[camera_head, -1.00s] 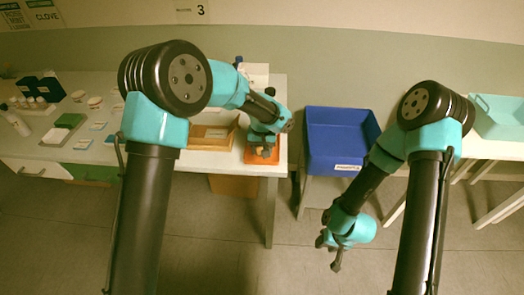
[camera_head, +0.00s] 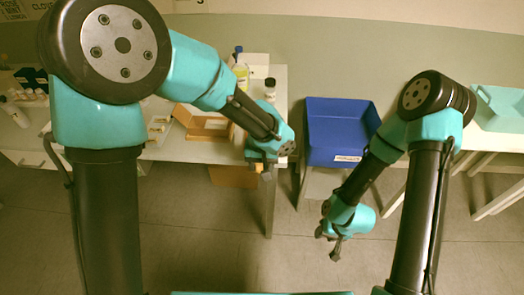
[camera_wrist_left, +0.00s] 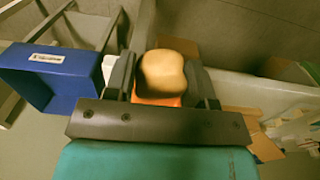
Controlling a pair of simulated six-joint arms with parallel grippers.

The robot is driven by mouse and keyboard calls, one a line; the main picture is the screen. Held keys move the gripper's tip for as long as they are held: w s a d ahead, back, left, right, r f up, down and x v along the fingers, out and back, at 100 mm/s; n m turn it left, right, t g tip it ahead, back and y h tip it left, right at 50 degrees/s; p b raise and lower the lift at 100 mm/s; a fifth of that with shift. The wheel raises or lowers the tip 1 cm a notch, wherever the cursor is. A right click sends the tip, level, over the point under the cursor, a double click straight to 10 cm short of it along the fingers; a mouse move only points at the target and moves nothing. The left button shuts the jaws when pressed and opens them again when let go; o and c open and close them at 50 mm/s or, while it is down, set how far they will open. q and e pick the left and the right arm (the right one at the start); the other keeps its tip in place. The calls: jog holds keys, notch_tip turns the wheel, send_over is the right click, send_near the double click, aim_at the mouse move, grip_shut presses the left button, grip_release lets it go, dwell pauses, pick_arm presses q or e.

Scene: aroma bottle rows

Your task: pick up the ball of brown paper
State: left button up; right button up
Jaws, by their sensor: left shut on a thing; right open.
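The ball of brown paper (camera_wrist_left: 164,72) shows in the left wrist view as a tan, rounded lump between my left gripper's fingers (camera_wrist_left: 165,85). The left gripper is shut on it. In the head view, my left gripper (camera_head: 260,168) is at the table's front right corner, pointing down, with a small yellow-orange bit of what it holds showing at its tips. An orange patch (camera_wrist_left: 157,100) shows right by the ball in the wrist view. My right gripper (camera_head: 334,244) is open and empty, hanging low in front of the blue bin.
A blue bin (camera_head: 340,145) stands right of the white table (camera_head: 190,152). Bottles (camera_head: 240,75) and a brown tray (camera_head: 205,123) are behind and left of my left gripper. A teal tray (camera_head: 500,115) is at the far right. Floor in front is free.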

pick_arm(q)
jog(key=shift+s+r, duration=0.1)
jog(key=shift+s, duration=0.85)
